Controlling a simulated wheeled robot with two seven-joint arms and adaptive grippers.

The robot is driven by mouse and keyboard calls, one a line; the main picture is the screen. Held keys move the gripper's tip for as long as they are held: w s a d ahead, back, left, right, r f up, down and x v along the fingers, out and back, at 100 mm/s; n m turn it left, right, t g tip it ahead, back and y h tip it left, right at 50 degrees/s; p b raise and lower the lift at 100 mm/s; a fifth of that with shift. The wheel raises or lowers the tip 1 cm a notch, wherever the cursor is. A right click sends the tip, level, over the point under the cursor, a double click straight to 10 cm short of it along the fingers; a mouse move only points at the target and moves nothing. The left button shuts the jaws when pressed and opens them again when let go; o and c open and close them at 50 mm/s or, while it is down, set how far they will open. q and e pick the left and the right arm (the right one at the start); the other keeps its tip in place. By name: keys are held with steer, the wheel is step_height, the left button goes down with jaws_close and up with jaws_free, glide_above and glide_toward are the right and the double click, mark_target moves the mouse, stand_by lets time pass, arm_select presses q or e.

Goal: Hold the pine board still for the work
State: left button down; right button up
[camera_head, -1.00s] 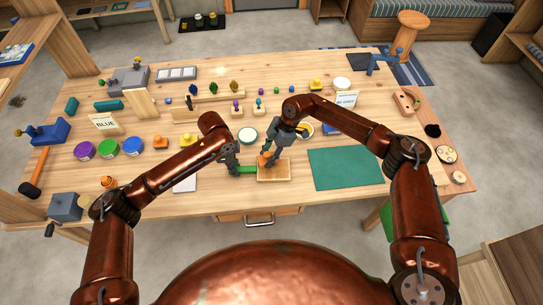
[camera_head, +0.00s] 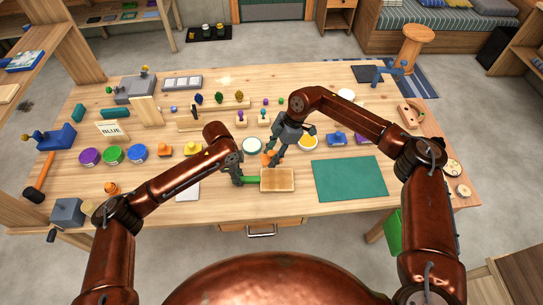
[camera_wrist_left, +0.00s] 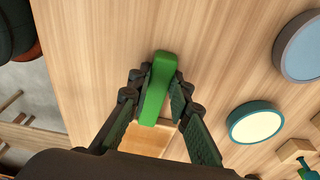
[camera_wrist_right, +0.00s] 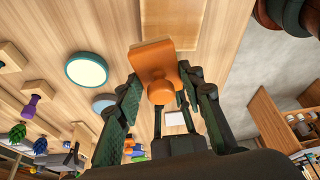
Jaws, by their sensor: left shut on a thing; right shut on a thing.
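The pine board (camera_head: 278,181) lies flat near the table's front edge, left of the green mat. My left gripper (camera_head: 239,179) is shut on a green block (camera_head: 250,180) at the board's left side. In the left wrist view the green block (camera_wrist_left: 158,88) sits between the fingertips, with part of the board (camera_wrist_left: 145,140) below it. My right gripper (camera_head: 272,155) is shut on an orange block with a round knob (camera_wrist_right: 153,64), at the board's far left corner. The board (camera_wrist_right: 170,20) shows beyond it in the right wrist view. I cannot tell whether the orange block touches the board.
The green mat (camera_head: 350,180) lies right of the board. Purple (camera_head: 90,156), green (camera_head: 113,154) and blue (camera_head: 136,153) round tubs stand at left. A white sheet (camera_head: 187,192) lies left of the board.

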arm_select(q)
steer(key=c, duration=1.7)
jaws_free()
